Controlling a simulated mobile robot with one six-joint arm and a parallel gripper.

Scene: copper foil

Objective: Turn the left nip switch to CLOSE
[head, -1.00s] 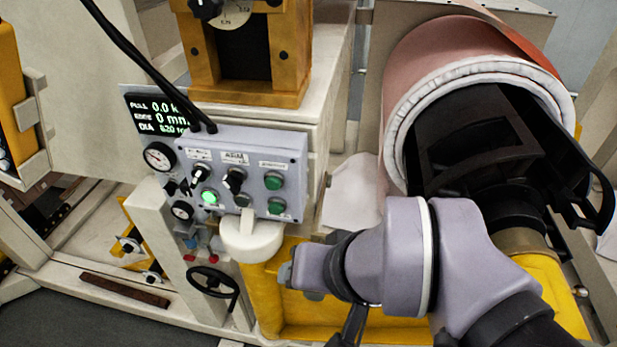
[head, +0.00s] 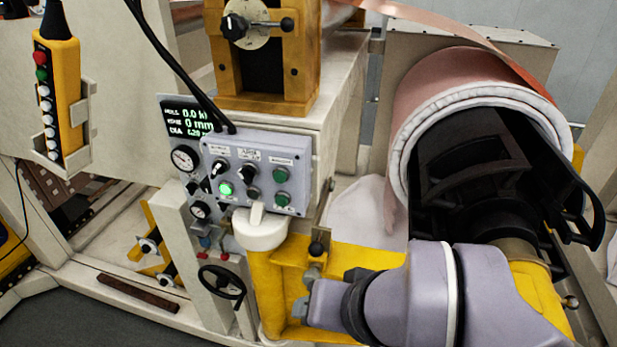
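The grey control panel (head: 255,169) stands left of centre in the head view. It carries two black rotary switches side by side, a left one (head: 217,168) and a middle one (head: 248,174). Their small labels are too blurred to read, so I cannot tell which way each is set. My gripper (head: 303,307), at the end of the purple-grey arm, is below and right of the panel, in front of the yellow frame (head: 270,285). It is apart from the switches. Its fingers are too small and turned too far away to judge their opening.
A lit green button (head: 226,189) and green buttons (head: 281,174) share the panel. A white post cap (head: 260,232) stands just below it, and a black-knobbed lever (head: 318,247) rises near my gripper. A black handwheel (head: 221,284), copper roll (head: 440,85) and yellow pendant (head: 57,92) surround it.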

